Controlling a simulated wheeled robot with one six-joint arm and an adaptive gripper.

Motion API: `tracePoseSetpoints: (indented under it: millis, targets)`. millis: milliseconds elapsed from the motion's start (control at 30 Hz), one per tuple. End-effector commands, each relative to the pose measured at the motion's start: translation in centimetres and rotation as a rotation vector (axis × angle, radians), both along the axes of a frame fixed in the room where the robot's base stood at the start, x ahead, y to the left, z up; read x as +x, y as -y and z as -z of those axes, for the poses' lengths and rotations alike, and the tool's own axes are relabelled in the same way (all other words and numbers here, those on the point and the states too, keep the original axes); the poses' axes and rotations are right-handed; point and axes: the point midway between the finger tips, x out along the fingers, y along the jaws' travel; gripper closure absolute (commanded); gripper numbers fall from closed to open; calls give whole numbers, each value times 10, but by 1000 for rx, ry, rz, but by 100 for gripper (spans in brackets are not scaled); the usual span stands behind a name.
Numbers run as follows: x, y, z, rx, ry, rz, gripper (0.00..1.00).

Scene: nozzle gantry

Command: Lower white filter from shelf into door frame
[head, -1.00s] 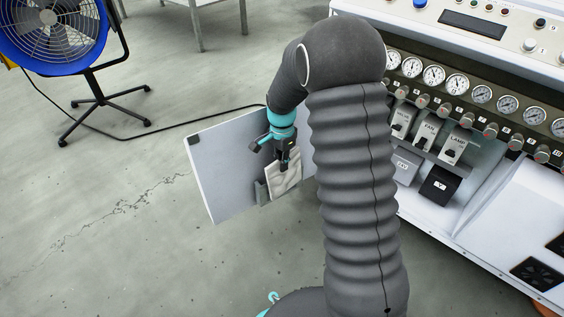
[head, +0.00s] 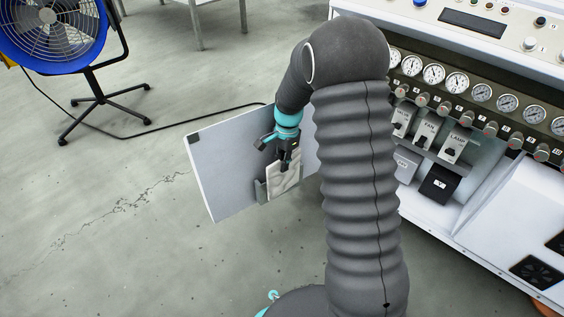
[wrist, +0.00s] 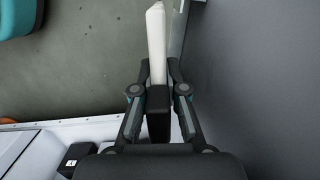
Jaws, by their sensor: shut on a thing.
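The white filter (head: 284,182) is a thin pale pad, held upright against the open door panel (head: 222,166). My gripper (head: 286,161) is shut on its upper part, from above. The filter shows edge-on between my fingers (wrist: 158,72) in the wrist view, as a white strip (wrist: 156,38). A grey metal frame piece (head: 261,191) on the door sits at the filter's lower left edge. In the wrist view a frame strip (wrist: 177,32) runs close beside the filter, with the door (wrist: 260,70) to the right. I cannot tell how deep the filter sits in the frame.
A white console with gauges (head: 458,83) and labelled switch covers (head: 428,131) stands at the right, partly behind my arm. A blue fan (head: 50,30) on a black stand is at the upper left. A cable (head: 185,130) crosses the floor. The floor left of the door is clear.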

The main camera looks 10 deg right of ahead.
Motion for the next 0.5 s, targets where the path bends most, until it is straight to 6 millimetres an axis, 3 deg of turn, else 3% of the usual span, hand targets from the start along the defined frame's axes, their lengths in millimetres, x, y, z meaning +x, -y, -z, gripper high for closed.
tracePoseSetpoints:
  millis: [500]
  targets:
    - [2, 6, 17, 0, 0, 0, 100]
